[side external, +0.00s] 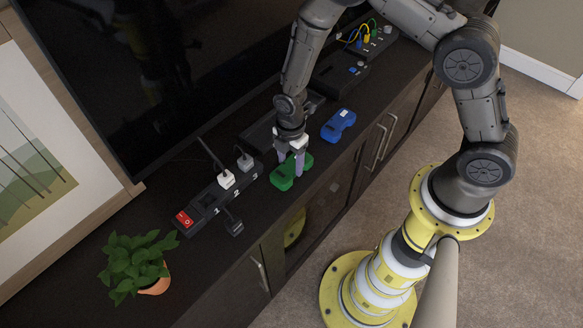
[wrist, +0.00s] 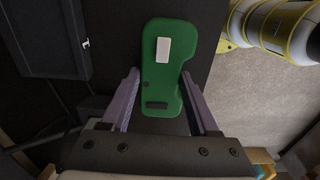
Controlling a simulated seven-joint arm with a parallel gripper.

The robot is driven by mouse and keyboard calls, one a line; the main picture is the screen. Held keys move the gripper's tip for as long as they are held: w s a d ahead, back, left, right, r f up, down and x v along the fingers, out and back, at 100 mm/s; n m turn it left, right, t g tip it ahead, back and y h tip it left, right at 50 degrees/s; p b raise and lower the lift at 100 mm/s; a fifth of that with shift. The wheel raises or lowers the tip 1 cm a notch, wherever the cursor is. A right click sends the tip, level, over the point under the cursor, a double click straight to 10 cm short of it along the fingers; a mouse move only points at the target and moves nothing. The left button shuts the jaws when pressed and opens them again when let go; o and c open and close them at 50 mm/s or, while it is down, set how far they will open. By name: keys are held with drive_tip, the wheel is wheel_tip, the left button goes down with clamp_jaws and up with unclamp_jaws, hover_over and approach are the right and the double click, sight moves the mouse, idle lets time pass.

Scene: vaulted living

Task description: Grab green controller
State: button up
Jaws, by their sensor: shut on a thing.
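The green controller (side external: 282,181) lies on the dark cabinet top near its front edge. In the wrist view, the green controller (wrist: 160,85) has a white label at one end and a dark slot at the other. My gripper (side external: 291,168) points down over it, with its purple fingers on either side. In the wrist view, my gripper (wrist: 160,73) is shut on the controller across its width. It looks still at the level of the cabinet top. A blue controller (side external: 338,125) lies just to the right and behind.
A power strip (side external: 208,206) with plugs and a red switch lies to the left. A potted plant (side external: 137,264) stands at the near left end. A large dark screen (side external: 150,75) rises behind. Dark boxes (side external: 340,75) and coloured cables (side external: 365,32) are farther right.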

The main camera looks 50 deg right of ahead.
clamp_jaws()
drive_tip(key=shift+r, duration=0.2)
